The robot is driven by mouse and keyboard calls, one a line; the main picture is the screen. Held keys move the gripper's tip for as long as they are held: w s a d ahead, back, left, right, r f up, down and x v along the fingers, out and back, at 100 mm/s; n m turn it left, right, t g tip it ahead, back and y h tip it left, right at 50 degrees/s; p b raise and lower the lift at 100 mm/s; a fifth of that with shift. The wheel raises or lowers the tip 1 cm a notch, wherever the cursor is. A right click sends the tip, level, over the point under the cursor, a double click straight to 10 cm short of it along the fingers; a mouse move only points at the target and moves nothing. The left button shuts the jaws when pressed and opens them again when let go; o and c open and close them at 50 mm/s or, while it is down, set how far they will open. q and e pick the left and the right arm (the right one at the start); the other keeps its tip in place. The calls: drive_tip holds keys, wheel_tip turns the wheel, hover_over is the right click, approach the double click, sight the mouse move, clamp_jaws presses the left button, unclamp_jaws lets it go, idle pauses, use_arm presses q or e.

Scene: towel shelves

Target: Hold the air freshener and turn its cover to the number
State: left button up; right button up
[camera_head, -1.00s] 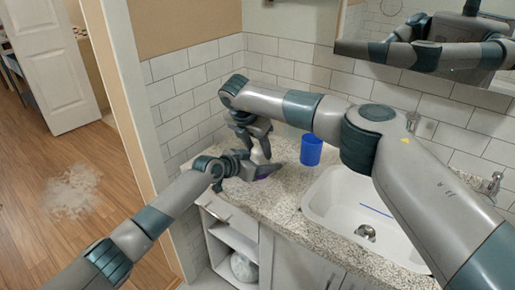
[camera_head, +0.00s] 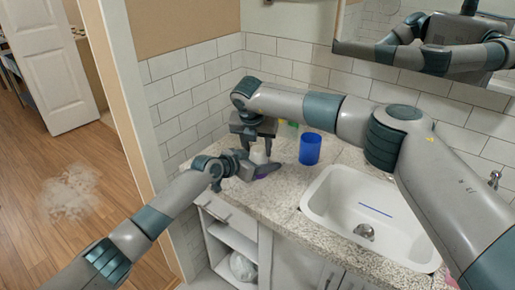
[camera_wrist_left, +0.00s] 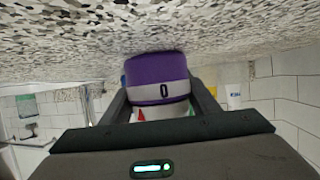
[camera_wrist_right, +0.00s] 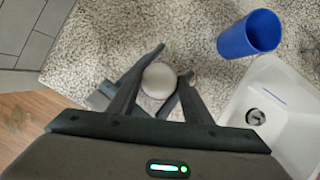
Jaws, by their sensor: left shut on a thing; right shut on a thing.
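The air freshener stands on the counter in the head view, with its white cover (camera_head: 259,157) on top and purple base below. In the left wrist view, its purple base (camera_wrist_left: 155,70) and a white band marked "0" (camera_wrist_left: 164,91) show upside down. Small red and green marks show near the white part. My left gripper (camera_wrist_left: 160,98) is shut on the base from the side. My right gripper (camera_wrist_right: 160,78) comes from above, its fingers shut on either side of the round white cover (camera_wrist_right: 158,80). The fingers hide part of the air freshener in the head view.
A blue cup (camera_head: 310,148) stands on the speckled counter (camera_head: 272,217) to the right of the grippers. The white sink (camera_head: 335,205) lies farther right. A tiled wall (camera_head: 190,90) is behind, and a small green item (camera_head: 291,127) sits near it.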

drive_tip(key=o, duration=1)
drive_tip(key=shift+o, duration=0.2)
drive_tip(key=m, duration=0.2)
drive_tip(key=m+h, duration=0.1)
drive_tip(key=m, duration=0.1)
drive_tip(key=shift+a+g+h, duration=0.2)
drive_tip(key=shift+g+h, duration=0.1)
drive_tip(key=shift+w+m+g+h, duration=0.1)
drive_tip(key=shift+m+g+h, duration=0.2)
drive_tip(key=shift+m, duration=0.9)
drive_tip(key=shift+w+m+g+h, duration=0.1)
drive_tip(key=shift+m+g+h, duration=0.15)
drive_tip(key=shift+m, duration=0.95)
drive_tip(key=v, duration=1.2)
drive_tip(key=shift+a, duration=0.1)
